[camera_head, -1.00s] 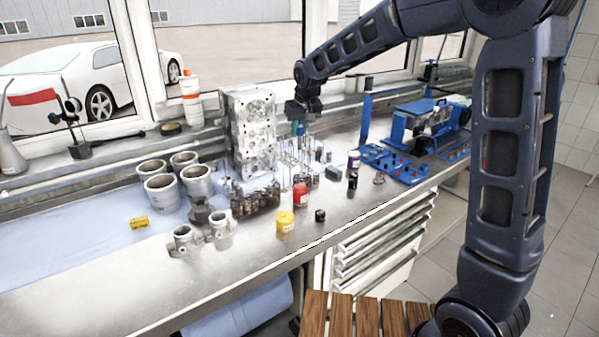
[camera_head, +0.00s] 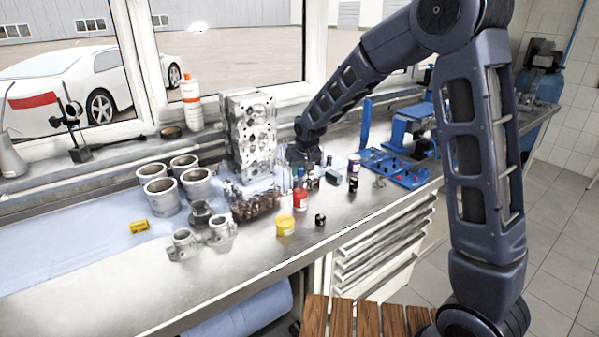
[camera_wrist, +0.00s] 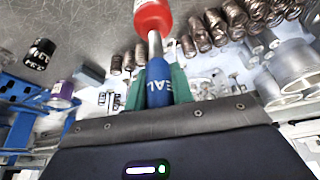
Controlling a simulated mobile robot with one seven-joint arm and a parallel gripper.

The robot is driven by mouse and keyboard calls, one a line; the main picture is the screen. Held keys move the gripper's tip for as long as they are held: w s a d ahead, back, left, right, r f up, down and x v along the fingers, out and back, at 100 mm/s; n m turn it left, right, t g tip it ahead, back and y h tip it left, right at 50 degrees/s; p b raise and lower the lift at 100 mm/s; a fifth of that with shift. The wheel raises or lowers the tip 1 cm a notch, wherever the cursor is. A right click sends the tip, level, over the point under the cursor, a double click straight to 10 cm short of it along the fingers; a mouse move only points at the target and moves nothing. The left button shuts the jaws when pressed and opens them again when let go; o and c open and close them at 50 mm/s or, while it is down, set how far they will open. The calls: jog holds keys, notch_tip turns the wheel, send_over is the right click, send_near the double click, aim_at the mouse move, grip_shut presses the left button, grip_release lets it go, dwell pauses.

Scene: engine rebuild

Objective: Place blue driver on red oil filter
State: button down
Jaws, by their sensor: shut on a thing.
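My gripper (camera_wrist: 158,88) is shut on the blue driver (camera_wrist: 158,80), with one green finger on either side of its handle. The driver's short metal shaft points away from my palm. The red oil filter (camera_wrist: 152,14) lies just beyond the shaft tip in the wrist view, cut off by the top edge. I cannot tell whether the tip touches it. In the head view the red oil filter (camera_head: 300,200) stands upright on the bench, and my gripper (camera_head: 303,172) is low, close behind it. The driver is mostly hidden there.
A yellow can (camera_head: 285,225) and a small black can (camera_head: 320,220) stand in front of the filter. Brown springs (camera_head: 254,205) lie to its left, below the tall engine block (camera_head: 248,130). A purple-topped can (camera_head: 354,165) and blue tray (camera_head: 395,165) are to the right.

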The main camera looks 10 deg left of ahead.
jog(key=shift+f, duration=0.3)
jog(key=shift+f, duration=0.1)
jog(key=c, duration=1.2)
grip_release()
